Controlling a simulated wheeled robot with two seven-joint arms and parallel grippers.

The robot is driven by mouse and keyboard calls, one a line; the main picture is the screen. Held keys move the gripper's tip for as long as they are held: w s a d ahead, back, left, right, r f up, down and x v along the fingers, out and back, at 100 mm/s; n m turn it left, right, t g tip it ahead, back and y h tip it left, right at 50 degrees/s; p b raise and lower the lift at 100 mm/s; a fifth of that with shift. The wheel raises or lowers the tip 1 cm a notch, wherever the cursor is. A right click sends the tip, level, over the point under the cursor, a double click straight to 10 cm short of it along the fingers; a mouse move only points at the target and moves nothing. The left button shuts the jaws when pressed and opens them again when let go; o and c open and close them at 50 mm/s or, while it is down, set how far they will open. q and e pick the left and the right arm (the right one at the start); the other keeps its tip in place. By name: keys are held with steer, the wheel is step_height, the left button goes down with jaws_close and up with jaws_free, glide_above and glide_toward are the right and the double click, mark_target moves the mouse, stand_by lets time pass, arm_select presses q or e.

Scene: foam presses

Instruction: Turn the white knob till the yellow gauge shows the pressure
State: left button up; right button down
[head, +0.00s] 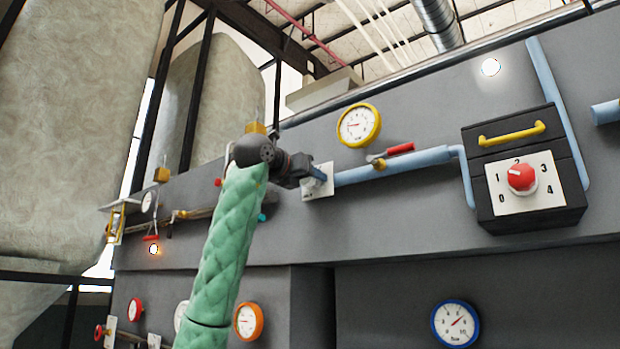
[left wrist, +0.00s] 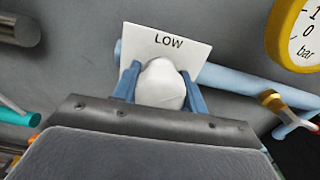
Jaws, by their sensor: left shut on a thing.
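The white knob (left wrist: 161,85) sits in front of a white plate marked LOW (left wrist: 168,41) in the left wrist view. My left gripper (left wrist: 160,88) has its blue fingers on either side of the knob and is shut on it. In the head view my left gripper (head: 318,176) is at the white plate (head: 328,183), and the knob is mostly hidden behind it. The yellow gauge (head: 359,125) is on the grey panel above and to the right of the gripper. Its needle points left, near the low end of the scale. My right gripper is not in view.
A blue pipe (head: 400,164) runs right from the plate and carries a red-handled valve (head: 400,149). A black box (head: 478,206) with a red dial (head: 522,177) is farther right. An orange gauge (head: 249,321) and a blue gauge (head: 455,323) are lower down.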

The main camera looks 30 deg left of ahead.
arm_select(q)
steer(key=m+p, duration=0.1)
steer(key=m, duration=0.2)
steer(key=shift+a+r+p, duration=0.1)
steer(key=shift+r+p, duration=0.05)
steer(key=shift+p, duration=0.2)
steer(key=m+p, duration=0.1)
steer(key=m, duration=0.1)
steer(key=shift+m, duration=0.3)
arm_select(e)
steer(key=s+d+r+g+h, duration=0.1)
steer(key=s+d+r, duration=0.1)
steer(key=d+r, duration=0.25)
arm_select(q)
steer(key=m+p, duration=0.3)
steer(key=m, duration=0.4)
steer(key=shift+f+m+p, duration=0.2)
steer(key=shift+m+p, duration=0.15)
steer(key=shift+m, duration=0.45)
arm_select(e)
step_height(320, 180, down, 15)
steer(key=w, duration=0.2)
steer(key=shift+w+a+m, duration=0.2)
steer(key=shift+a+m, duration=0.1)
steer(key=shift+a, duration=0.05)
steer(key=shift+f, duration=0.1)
arm_select(q)
steer(key=o, duration=1)
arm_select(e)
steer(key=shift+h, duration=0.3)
